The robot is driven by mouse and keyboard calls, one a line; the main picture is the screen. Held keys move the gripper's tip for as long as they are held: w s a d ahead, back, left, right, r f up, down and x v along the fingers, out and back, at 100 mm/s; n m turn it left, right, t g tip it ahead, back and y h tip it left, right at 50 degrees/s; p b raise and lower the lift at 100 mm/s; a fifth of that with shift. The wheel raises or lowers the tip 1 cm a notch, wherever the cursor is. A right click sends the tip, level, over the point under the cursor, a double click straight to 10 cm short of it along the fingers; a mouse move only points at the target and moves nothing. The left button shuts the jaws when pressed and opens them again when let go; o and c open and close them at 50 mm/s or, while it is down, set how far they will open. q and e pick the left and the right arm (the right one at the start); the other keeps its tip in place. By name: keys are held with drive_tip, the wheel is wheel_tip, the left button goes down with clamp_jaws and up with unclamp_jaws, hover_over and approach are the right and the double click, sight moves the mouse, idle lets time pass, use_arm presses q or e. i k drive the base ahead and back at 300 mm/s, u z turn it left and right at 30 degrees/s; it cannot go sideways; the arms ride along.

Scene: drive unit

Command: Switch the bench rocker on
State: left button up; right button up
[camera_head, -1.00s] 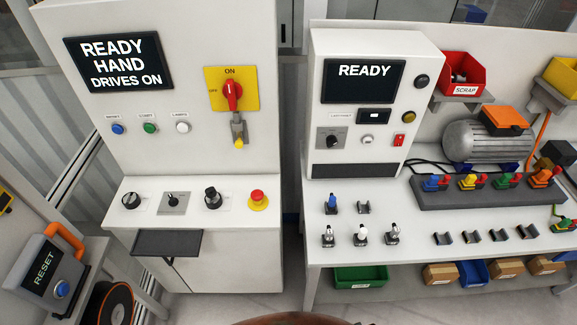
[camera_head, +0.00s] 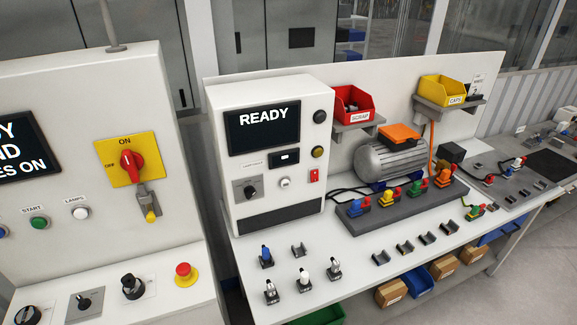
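The bench rocker is probably the small red switch (camera_head: 314,175) on the right of the front face of the white bench tester (camera_head: 222,150). It is too small to tell which way it is tipped. The tester's dark screen (camera_head: 263,128) reads READY. Below the screen are a black selector knob (camera_head: 250,189), a small dark display (camera_head: 284,158) and a white button (camera_head: 284,183). Neither of my grippers is in view.
The tester stands on a white bench (camera_head: 360,280) with a motor (camera_head: 392,162), a row of coloured plugs and several holders in front. A red SCRAP bin (camera_head: 352,105) is behind. A control cabinet (camera_head: 90,110) with a red rotary switch (camera_head: 131,163) stands left.

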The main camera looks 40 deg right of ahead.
sight(315, 173)
drive_tip(key=u, duration=2.85)
drive_tip(key=k, duration=2.3)
drive_tip(key=z, duration=4.3)
